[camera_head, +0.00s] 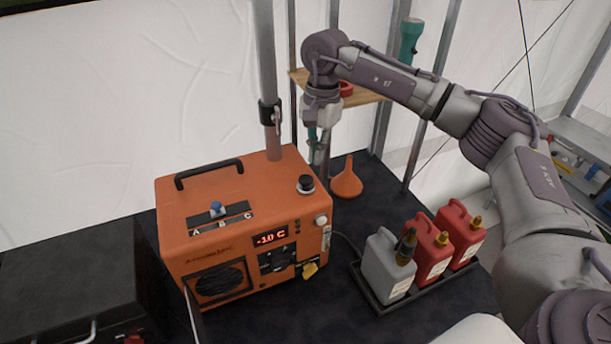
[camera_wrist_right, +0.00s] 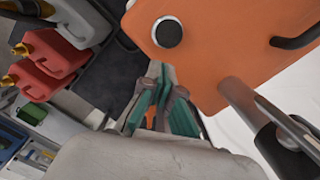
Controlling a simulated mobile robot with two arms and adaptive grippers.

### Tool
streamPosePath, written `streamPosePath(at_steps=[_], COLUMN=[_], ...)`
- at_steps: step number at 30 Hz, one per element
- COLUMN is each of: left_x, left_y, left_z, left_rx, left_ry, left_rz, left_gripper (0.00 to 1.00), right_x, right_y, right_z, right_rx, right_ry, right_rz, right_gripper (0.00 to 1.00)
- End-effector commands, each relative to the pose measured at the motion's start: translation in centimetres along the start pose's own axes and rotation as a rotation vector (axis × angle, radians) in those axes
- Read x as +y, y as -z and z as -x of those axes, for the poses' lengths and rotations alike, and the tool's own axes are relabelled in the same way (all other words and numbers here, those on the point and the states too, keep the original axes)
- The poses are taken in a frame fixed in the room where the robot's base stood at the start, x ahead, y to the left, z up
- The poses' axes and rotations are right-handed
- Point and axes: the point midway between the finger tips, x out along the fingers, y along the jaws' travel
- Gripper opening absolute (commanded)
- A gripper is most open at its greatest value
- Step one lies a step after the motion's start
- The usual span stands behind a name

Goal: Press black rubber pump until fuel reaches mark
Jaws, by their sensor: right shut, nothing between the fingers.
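The black rubber pump (camera_head: 305,184) is a round black button on the top right corner of an orange heater (camera_head: 225,190). In the right wrist view the pump (camera_wrist_right: 167,33) lies beyond the fingertips, near the top edge. My right gripper (camera_head: 318,156) points down behind the heater's back right edge, above and apart from the pump. Its fingers, with green pads, are shut and empty in the right wrist view (camera_wrist_right: 158,78). A blue knob (camera_head: 216,207) sits by the letters A, B, C. I cannot make out a fuel level or mark. My left gripper is out of view.
A metal pipe (camera_head: 268,70) rises from the heater's back. An orange funnel (camera_head: 347,180) stands behind right. A grey canister (camera_head: 386,262) and two red canisters (camera_head: 430,248) stand in a black tray at right. A black case (camera_head: 70,275) lies at left. A wooden shelf (camera_head: 362,97) is behind the gripper.

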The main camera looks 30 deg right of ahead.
Motion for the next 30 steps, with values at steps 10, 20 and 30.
streamPosePath(at_steps=[10,20,30], left_x=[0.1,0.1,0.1], left_y=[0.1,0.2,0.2], left_z=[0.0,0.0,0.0], left_rx=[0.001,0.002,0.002], left_ry=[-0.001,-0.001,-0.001], left_rz=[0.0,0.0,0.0], left_gripper=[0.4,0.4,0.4], right_x=[-0.1,0.0,0.0], right_y=[0.1,0.2,0.2], right_z=[7.4,10.2,10.2], right_rx=[-0.001,-0.003,-0.003], right_ry=[0.003,0.0,-0.001], right_rz=[-0.001,0.0,0.0], right_gripper=[0.0,0.0,0.0])
